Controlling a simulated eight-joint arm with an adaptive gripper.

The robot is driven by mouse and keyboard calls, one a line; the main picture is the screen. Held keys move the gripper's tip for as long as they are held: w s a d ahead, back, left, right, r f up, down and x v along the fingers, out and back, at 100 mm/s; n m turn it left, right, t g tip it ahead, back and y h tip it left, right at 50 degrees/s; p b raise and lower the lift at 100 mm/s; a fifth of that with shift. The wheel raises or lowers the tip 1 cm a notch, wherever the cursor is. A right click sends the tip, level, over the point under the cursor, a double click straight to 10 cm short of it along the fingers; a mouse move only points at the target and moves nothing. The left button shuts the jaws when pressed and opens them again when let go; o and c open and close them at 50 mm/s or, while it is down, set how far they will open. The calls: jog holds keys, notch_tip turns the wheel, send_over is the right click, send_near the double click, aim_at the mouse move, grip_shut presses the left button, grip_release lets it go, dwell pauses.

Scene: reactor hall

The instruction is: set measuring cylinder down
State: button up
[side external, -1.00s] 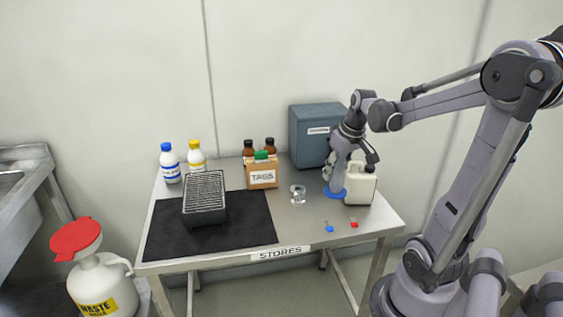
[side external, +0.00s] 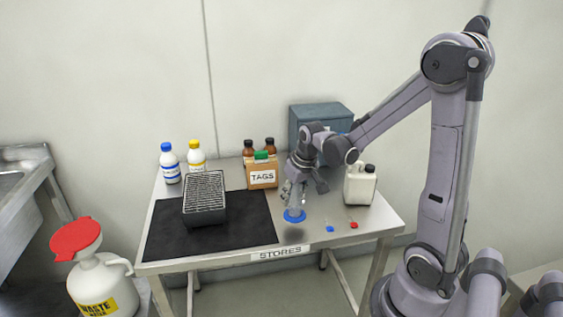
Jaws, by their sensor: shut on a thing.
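The measuring cylinder (side external: 296,204) is clear with a round blue base (side external: 294,216). My gripper (side external: 295,188) is shut on its upper part and points down, with the cylinder close to upright and slightly tilted. A dark shadow lies on the metal table (side external: 330,250) below and in front of the blue base, so the cylinder appears to be held a little above the table, right of the black mat (side external: 160,235).
A black ridged box (side external: 205,205) stands on the mat. A TAGS box (side external: 262,177), brown bottles and a grey-blue case (side external: 315,112) are behind. A cream jug (side external: 360,186) stands right. Blue (side external: 330,229) and red (side external: 353,225) tags lie in front.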

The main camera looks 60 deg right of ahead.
aim_at(293, 204)
jog(key=shift+f, duration=1.9)
jog(key=o, duration=1.2)
jog(key=shift+f, duration=0.1)
jog(key=v, duration=1.2)
jog(key=s+a+n+t, duration=0.1)
jog(key=a, duration=0.4)
jog(key=s+a+r+n+t, duration=0.1)
jog(key=a+n, duration=0.1)
jog(key=a, duration=0.3)
jog(key=s+a+r+n+t+y, duration=0.1)
jog(key=s+a+t, duration=0.1)
jog(key=a, duration=0.4)
jog(key=shift+s+a+r+n, duration=0.1)
jog(key=shift+r+n, duration=0.05)
jog(key=shift+n, duration=0.15)
